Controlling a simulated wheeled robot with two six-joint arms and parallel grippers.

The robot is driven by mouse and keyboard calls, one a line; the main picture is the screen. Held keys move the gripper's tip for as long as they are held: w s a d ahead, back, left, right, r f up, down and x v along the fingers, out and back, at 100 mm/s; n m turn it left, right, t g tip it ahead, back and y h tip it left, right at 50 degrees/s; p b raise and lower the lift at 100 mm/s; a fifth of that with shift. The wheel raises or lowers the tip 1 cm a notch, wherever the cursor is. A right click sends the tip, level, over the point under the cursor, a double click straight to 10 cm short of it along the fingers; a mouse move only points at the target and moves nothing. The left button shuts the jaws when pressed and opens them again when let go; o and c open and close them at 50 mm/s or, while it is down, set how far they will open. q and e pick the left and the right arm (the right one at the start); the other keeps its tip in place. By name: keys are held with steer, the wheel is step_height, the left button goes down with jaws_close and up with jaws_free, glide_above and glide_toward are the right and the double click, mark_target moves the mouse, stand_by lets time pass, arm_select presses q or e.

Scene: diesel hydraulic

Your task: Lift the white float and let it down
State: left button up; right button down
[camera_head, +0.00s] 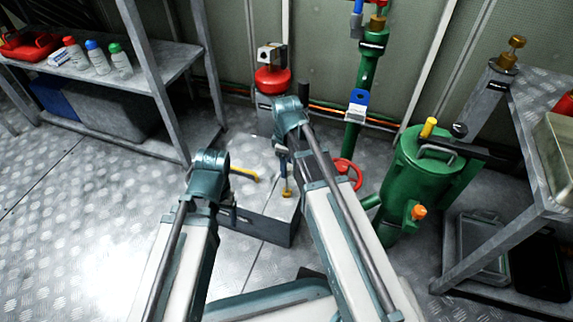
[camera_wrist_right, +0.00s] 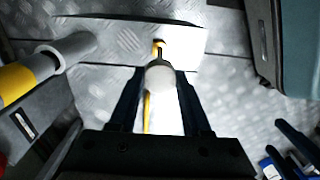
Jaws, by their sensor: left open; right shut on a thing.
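The white float (camera_wrist_right: 161,78) shows in the right wrist view as a rounded white body. It sits between the dark fingers of my right gripper (camera_wrist_right: 160,73), which is shut on it. Beyond it are a dark neck and a yellow part at a pale metal plate (camera_wrist_right: 105,36). In the head view my right gripper (camera_head: 284,163) points down over the grey metal box (camera_head: 262,228), and I cannot make out the float there. My left gripper (camera_head: 229,212) is open at the box's left side, partly hidden by its own arm.
A yellow handle (camera_head: 244,174) lies on the box top. A red valve wheel (camera_head: 347,173) and a green tank (camera_head: 405,173) stand to the right. A red-topped unit (camera_head: 273,80) stands behind. A shelf (camera_head: 165,68) is at left; the floor before it is clear.

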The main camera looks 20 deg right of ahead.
steer(key=shift+c, duration=1.7)
jaws_free()
steer(key=shift+r, duration=0.1)
step_height(320, 180, up, 14)
steer(key=p, duration=1.3)
steer(key=shift+f+p, duration=0.2)
steer(key=shift+p, duration=0.2)
steer(key=s+a+m+h, duration=0.1)
steer(key=s+a+m, duration=0.6)
steer(key=s+a, duration=0.5)
step_height(320, 180, up, 35)
steer(key=s+d+p, duration=0.1)
steer(key=d+p, duration=0.1)
steer(key=p, duration=3.2)
steer(key=shift+s+p, duration=0.3)
steer(key=shift+p, duration=0.1)
steer(key=shift+f, duration=0.1)
